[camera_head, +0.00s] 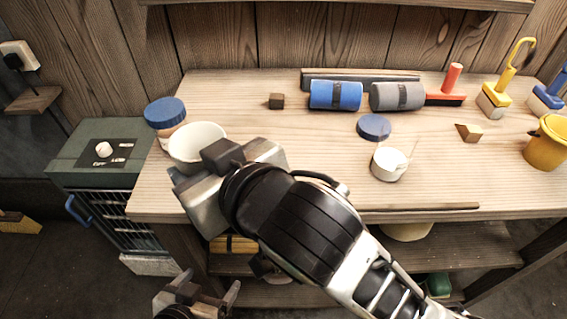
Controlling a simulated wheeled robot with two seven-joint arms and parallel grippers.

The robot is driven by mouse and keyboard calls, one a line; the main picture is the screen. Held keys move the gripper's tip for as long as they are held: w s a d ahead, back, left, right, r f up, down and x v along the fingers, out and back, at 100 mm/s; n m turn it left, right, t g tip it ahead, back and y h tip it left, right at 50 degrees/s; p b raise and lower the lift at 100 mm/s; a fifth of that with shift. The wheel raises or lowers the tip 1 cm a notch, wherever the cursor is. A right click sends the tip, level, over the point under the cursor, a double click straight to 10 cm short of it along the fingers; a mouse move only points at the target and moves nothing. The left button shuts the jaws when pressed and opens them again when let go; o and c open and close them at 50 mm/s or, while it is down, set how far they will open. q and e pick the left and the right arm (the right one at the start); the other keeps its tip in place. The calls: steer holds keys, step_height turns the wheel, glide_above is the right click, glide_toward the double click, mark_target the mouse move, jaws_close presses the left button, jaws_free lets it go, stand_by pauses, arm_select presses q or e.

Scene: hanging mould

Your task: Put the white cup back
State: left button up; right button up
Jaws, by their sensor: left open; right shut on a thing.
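A white cup (198,141) with a wide open rim is at the left end of the wooden workbench. My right gripper (207,172) reaches in from the lower right and is shut on the cup. The gripper hides the cup's lower front, and I cannot tell whether its bottom touches the bench. My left gripper (197,292) is low at the bottom of the view, in front of the bench, open and empty.
A blue-lidded jar (166,113) stands right behind the cup. A smaller white pot (389,164), a blue disc (374,127) and wooden blocks (276,101) lie on the workbench (320,180). Blue and grey rolls (336,95) are behind; a yellow bucket (549,142) is far right.

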steer(key=w+d+f, duration=0.8)
steer(key=d, duration=0.1)
steer(key=shift+w+d+f, duration=0.25)
steer(key=shift+w+f, duration=0.1)
steer(key=shift+f, duration=0.2)
steer(key=shift+w+d+f+b, duration=0.1)
steer(key=shift+f+b, duration=0.1)
steer(key=shift+f, duration=0.75)
steer(key=shift+w+d+f+b, duration=0.1)
steer(key=shift+f+b, duration=0.05)
steer(key=shift+f, duration=0.75)
steer(key=shift+f, duration=0.15)
steer(key=o, duration=1)
